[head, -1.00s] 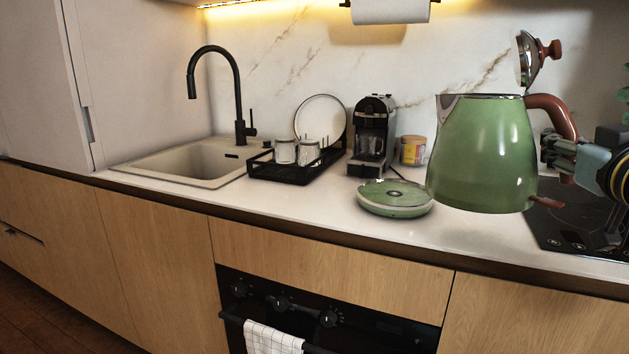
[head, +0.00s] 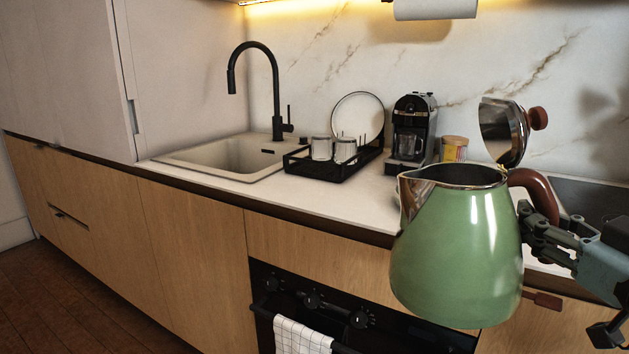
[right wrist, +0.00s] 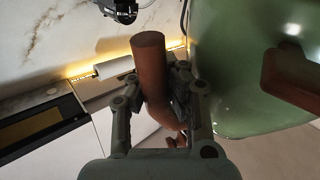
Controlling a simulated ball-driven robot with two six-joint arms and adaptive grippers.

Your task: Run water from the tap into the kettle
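The green kettle (head: 456,255) hangs in the air in front of the counter, upright, its lid (head: 503,130) swung open and its spout toward the left. My right gripper (head: 540,222) is shut on its brown handle (head: 537,190); the right wrist view shows the fingers (right wrist: 155,95) on both sides of the handle (right wrist: 150,70). The black tap (head: 274,90) arches over the beige sink (head: 215,155) at the left, well apart from the kettle. No water stream shows. The tap's lever (head: 289,115) stands upright on its right side. My left gripper is not in view.
A black dish rack (head: 325,170) with two cups and a plate stands right of the sink. Behind the kettle are a coffee machine (head: 412,130) and a yellow jar (head: 454,148). A hob (head: 590,195) lies at the right. Free room lies before the counter.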

